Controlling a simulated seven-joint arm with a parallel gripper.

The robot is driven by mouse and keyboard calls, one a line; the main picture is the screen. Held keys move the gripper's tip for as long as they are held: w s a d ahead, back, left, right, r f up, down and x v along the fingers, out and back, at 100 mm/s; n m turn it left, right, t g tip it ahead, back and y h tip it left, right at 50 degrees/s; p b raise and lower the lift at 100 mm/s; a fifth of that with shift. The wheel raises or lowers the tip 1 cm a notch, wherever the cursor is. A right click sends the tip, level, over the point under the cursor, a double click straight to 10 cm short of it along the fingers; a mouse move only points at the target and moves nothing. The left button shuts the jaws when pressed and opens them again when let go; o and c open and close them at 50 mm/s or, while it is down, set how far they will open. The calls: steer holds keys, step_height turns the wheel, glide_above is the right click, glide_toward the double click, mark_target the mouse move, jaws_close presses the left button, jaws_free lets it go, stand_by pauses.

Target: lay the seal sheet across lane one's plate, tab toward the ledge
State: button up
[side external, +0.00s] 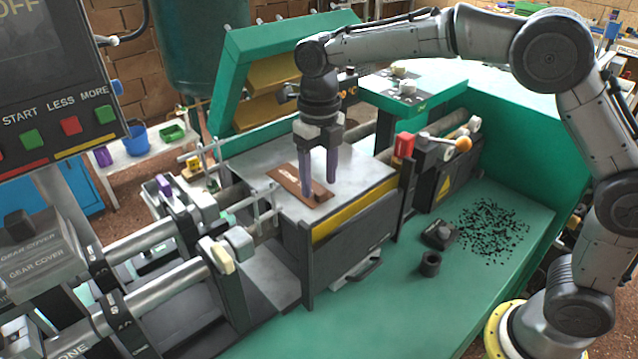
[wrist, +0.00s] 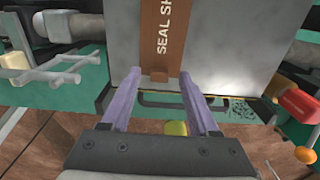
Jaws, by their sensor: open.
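The seal sheet (side external: 287,179) is a flat brown strip lying on the grey metal top (side external: 352,168) of the box-like stand. In the wrist view, the sheet (wrist: 166,32) carries the white letters "SEAL SH", and its small brown tab (wrist: 158,75) is at the near end. My gripper (side external: 319,192) is low over the sheet's near end, pointing down. In the wrist view its purple fingers (wrist: 160,74) are apart, one on each side of the tab, with no visible contact. Lane one's marking "ONE" (side external: 74,351) is at the bottom left; I cannot single out its plate or the ledge.
Metal rods (side external: 150,240) and clamp blocks stand left of the stand. A red block (side external: 403,145) is close on its right. A dark ring (side external: 430,264), a small dark block (side external: 439,235) and scattered black bits (side external: 490,230) lie on the green bed. A grey handle (side external: 365,270) juts out in front.

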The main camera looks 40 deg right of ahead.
step_height(320, 180, up, 6)
steer(key=shift+f, duration=0.1)
steer(key=shift+s+d+r+m, duration=0.3)
steer(key=shift+s+r+m, duration=0.1)
steer(key=shift+m, duration=0.1)
steer(key=s+d+r+m+t, duration=0.35)
steer(key=s+d+m, duration=0.35)
steer(key=s+m, duration=0.7)
steer(key=s+d+f+m+t, duration=0.1)
steer(key=s+d+f+m, duration=0.1)
steer(key=s+m, duration=0.4)
steer(key=s+d+f+m+t, duration=0.1)
steer(key=s+m, duration=0.4)
steer(key=m, duration=1)
step_height(320, 180, down, 3)
steer(key=shift+s+d+r, duration=0.1)
steer(key=shift+s+d, duration=0.3)
steer(key=shift+d, duration=0.05)
